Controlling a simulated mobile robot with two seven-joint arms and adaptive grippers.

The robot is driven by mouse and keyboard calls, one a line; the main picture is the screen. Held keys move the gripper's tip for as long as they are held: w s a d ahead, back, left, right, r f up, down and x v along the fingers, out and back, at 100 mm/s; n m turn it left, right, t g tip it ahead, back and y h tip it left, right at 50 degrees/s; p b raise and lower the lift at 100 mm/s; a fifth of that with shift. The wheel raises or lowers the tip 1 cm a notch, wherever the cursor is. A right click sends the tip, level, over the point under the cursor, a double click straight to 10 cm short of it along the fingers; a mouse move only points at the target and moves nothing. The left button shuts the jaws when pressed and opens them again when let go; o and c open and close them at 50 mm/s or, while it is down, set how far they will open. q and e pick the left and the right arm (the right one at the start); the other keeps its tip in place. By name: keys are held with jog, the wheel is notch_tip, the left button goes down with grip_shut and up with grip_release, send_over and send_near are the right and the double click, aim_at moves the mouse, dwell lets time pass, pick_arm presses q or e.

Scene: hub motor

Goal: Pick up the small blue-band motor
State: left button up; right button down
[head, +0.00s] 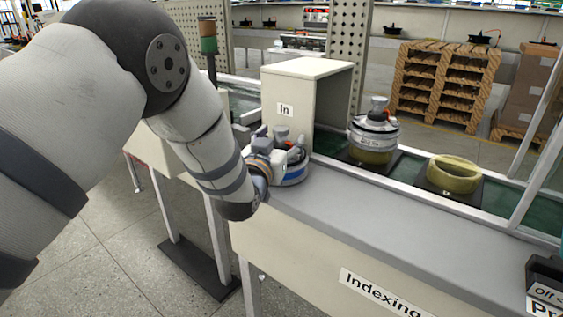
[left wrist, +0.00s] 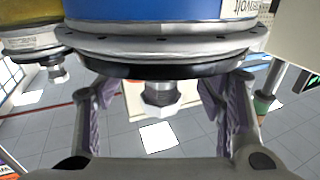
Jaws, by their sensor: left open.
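The small blue-band motor (head: 295,177) stands in front of the tunnel-like box marked "In", partly hidden by my left gripper and arm. My left gripper (head: 282,152) is at the motor's top, with its jaws apart. In the left wrist view the motor's blue band (left wrist: 150,9) fills the top edge, with a grey flange below it. The motor's metal shaft end (left wrist: 158,95) lies between the two open fingers of the left gripper (left wrist: 162,90), with a visible gap on both sides. My right gripper is in neither view.
The "In" box (head: 305,90) rises close behind the motor. A larger motor with a yellow base (head: 374,135) and a yellow ring (head: 453,175) sit on dark plates on the line to the right. The grey front ledge (head: 400,225) is clear.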

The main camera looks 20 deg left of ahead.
pick_arm(q)
jog(key=shift+w, duration=0.3)
grip_shut()
jog(key=shift+r, duration=0.25)
